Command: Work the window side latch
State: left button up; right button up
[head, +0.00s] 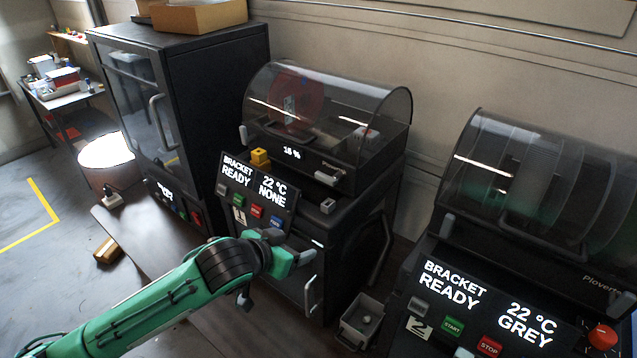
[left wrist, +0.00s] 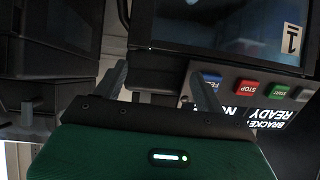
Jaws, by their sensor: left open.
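Printer 1 (head: 350,205), under a clear curved lid (head: 340,110), stands in the middle of the head view. Grey latch-like tabs show at its left (head: 243,134) and front right (head: 327,206); I cannot tell which is the window side latch. Its lower front door has a grey handle (head: 311,296). My left gripper (head: 288,248) is open in front of this printer, below its display and above the door handle. In the left wrist view, the open fingers (left wrist: 162,88) have nothing visible between them, with the upside-down button panel (left wrist: 255,90) beside them. My right gripper is not in view.
A black cabinet (head: 185,80) with a glass door stands left. Printer 2 (head: 520,270) stands right, with a red knob (head: 603,337). A small grey bin (head: 358,322) sits between the printers. A wooden block (head: 105,250) lies at left.

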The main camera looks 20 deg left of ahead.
pick_arm(q)
jog(key=t+h, duration=0.1)
jog(key=t, duration=0.1)
send_near(323, 179)
jog(key=v, duration=0.6)
jog(key=p+x, duration=0.2)
jog(key=x, duration=0.2)
jog(key=p+x, duration=0.2)
jog(key=x, duration=0.2)
jog(key=p+x, duration=0.2)
jog(key=x, duration=0.2)
jog(key=shift+w+d+r, duration=0.1)
jog(key=shift+w+r, duration=0.05)
jog(key=shift+w, duration=0.15)
jog(key=shift+w+d+f, duration=0.25)
jog(key=shift+w+f, duration=0.15)
jog(key=shift+w, duration=0.15)
jog(key=shift+m, duration=0.3)
jog(key=c, duration=1)
